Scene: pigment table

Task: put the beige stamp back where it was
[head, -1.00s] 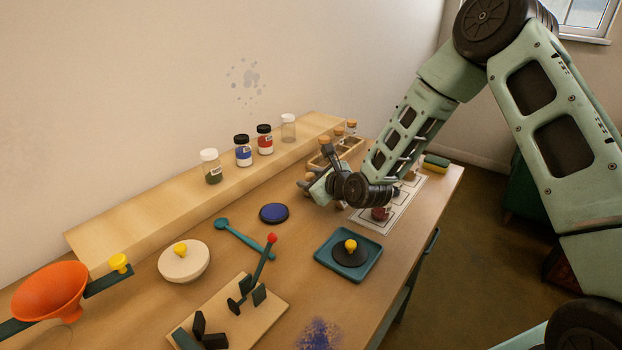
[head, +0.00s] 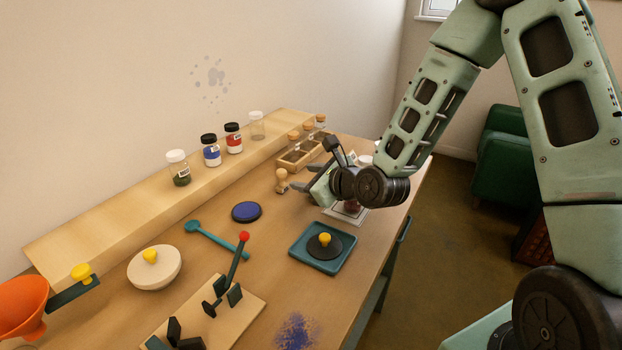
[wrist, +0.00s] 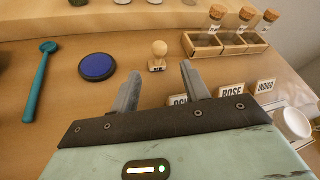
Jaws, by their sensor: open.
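The beige stamp (head: 282,181), with a round knob, stands upright on the table, right of the blue ink pad (head: 246,211) and in front of the wooden jar rack (head: 292,161). In the wrist view the stamp (wrist: 158,56) stands just beyond my fingertips, roughly in line with the gap between them. My gripper (wrist: 160,76) is open and empty, apart from the stamp. In the head view my gripper (head: 299,178) points left toward the stamp from its right side.
Label cards (wrist: 232,92) and a white cup (wrist: 292,122) lie close to my gripper's right. A teal tray (head: 322,262) with a dark yellow-knobbed disc is in front. A teal spoon-like tool (head: 215,238) lies left of the ink pad.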

